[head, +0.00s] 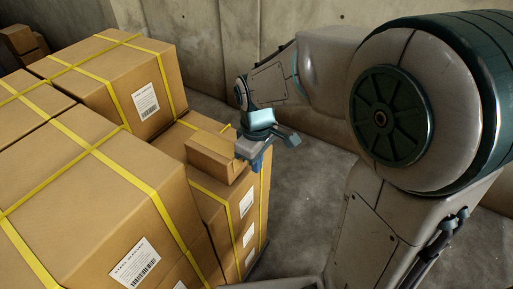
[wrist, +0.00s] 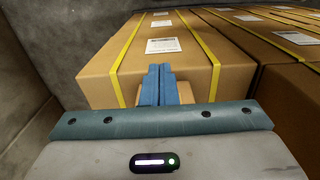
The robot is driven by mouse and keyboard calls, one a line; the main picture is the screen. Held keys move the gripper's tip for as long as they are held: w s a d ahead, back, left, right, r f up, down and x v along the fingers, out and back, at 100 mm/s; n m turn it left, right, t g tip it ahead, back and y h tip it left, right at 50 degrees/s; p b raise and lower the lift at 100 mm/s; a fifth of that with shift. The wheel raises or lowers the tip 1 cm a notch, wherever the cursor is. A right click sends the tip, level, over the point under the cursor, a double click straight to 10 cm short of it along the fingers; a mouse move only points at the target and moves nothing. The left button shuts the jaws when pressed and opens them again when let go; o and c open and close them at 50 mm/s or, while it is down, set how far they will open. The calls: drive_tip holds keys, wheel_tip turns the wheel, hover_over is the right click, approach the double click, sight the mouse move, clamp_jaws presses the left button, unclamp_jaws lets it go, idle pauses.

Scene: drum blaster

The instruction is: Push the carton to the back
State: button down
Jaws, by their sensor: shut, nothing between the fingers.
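The small brown carton (head: 215,156) lies on top of a lower stack of boxes, in a gap between taller strapped boxes. My gripper (head: 258,162) is at the carton's right-hand end, its blue fingers shut together with nothing between them. In the wrist view the shut fingers (wrist: 158,84) stand in front of the carton (wrist: 186,92), which is mostly hidden behind them. I cannot tell whether the fingers touch it.
A tall strapped box (head: 130,88) stands behind the carton and a large one (head: 85,200) stands in front, to the left. The lower stack (head: 235,205) has yellow straps and white labels. Concrete walls (head: 210,45) enclose the area. Bare floor (head: 305,180) lies to the right.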

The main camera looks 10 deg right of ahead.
sight(247, 166)
drive_tip(key=shift+w+a+f+p, duration=0.35)
drive_tip(key=shift+w+a+f, duration=0.25)
drive_tip(key=shift+a+f, duration=0.2)
drive_tip(key=shift+w+a+f+p, duration=0.35)
drive_tip(key=shift+w+a+f, duration=0.25)
drive_tip(key=shift+a+f, duration=0.2)
